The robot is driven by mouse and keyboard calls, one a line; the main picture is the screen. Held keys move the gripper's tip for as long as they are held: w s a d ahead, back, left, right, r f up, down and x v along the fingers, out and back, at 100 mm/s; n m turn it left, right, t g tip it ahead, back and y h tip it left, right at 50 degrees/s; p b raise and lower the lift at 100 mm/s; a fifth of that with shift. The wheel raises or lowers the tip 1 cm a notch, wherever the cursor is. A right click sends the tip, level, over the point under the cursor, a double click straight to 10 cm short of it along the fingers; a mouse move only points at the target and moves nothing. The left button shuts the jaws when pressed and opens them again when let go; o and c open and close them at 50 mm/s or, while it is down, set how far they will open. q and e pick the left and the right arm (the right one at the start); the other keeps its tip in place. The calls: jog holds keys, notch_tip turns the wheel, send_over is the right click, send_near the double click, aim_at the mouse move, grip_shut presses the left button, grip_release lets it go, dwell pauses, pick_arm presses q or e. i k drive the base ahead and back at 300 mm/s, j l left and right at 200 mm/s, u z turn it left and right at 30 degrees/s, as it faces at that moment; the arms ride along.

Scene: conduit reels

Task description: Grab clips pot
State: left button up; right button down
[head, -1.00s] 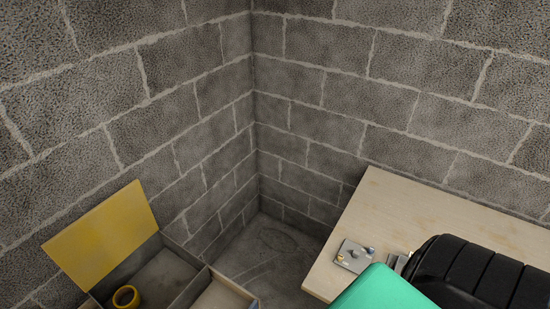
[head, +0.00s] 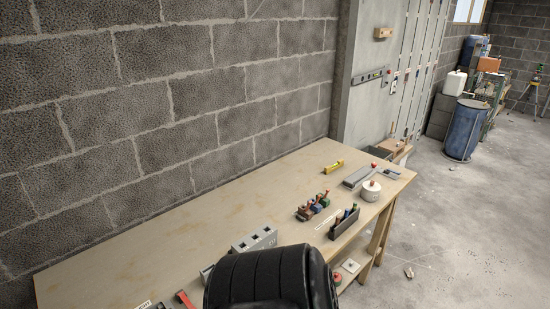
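A black ribbed part, likely of my own arm, fills the bottom middle of the head view and hides part of the bench's front edge. Neither gripper shows in the head view.
Beside the pot are a dark rack (head: 344,223) with coloured handles, a second tool holder (head: 313,206), a grey block (head: 357,176) and a yellow level (head: 333,167). A grey slotted block (head: 254,240) stands nearer. The bench's left half is mostly bare. Open floor lies right; a blue drum (head: 466,130) stands beyond.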

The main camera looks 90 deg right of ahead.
aim_at(370, 194)
jog(key=z, duration=3.5)
jog(key=i+l+u, duration=0.25)
jog(key=i+l, duration=0.45)
jog(key=i+l+u, duration=0.25)
jog(key=i+l, duration=0.35)
jog(key=l, duration=0.2)
